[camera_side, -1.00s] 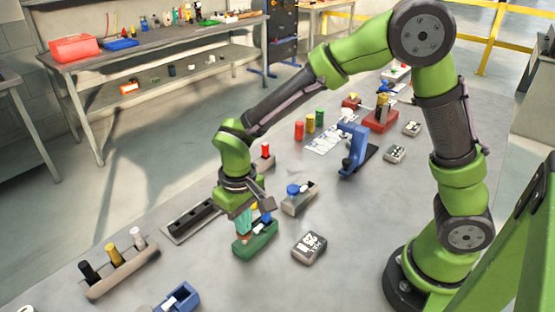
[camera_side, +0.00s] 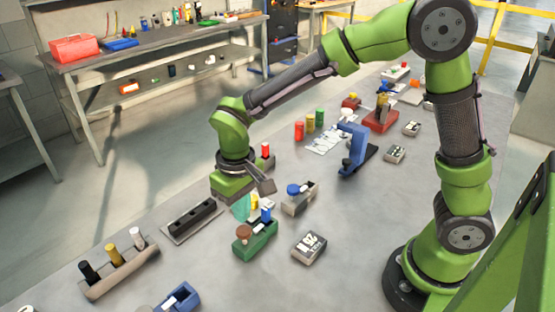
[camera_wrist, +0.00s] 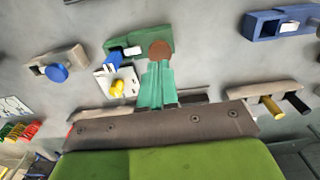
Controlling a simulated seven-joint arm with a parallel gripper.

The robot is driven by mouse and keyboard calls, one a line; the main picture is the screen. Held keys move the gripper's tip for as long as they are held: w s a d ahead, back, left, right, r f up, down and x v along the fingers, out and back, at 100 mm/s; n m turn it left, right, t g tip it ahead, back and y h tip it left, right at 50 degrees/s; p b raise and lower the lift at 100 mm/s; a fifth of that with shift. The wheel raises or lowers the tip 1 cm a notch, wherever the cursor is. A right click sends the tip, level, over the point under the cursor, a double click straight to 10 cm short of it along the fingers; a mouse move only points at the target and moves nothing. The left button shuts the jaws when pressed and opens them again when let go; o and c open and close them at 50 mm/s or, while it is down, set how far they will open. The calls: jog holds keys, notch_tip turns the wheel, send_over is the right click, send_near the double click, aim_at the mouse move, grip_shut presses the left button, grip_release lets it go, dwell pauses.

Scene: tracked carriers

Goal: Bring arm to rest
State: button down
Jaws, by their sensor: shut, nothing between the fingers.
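My gripper (camera_side: 242,207) has teal fingers, which are shut and empty. In the side view they are above and behind the green carrier (camera_side: 258,245). This carrier holds a brown round-topped piece (camera_side: 243,232) at its left end and a blue piece (camera_side: 266,215). In the wrist view the closed fingers (camera_wrist: 159,66) point up the picture towards the brown piece (camera_wrist: 160,48). They overlap its lower edge in that picture, and I cannot tell the gap in depth. The green carrier (camera_wrist: 145,33) also shows there.
A grey carrier with a blue knob (camera_side: 299,198) stands right of my gripper. An empty dark-slotted rack (camera_side: 192,220) lies left. A tan carrier (camera_side: 125,272) holds black, yellow and white pieces. A blue clamp-like stand (camera_side: 355,150) rises further back.

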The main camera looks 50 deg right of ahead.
jog(key=s+d+r+m+t+y, duration=0.2)
jog(key=s+d+r+m+t, duration=0.2)
jog(key=s+d+r+t, duration=0.3)
jog(key=s+d+r, duration=0.5)
jog(key=r, duration=0.1)
jog(key=shift+d+r, duration=0.35)
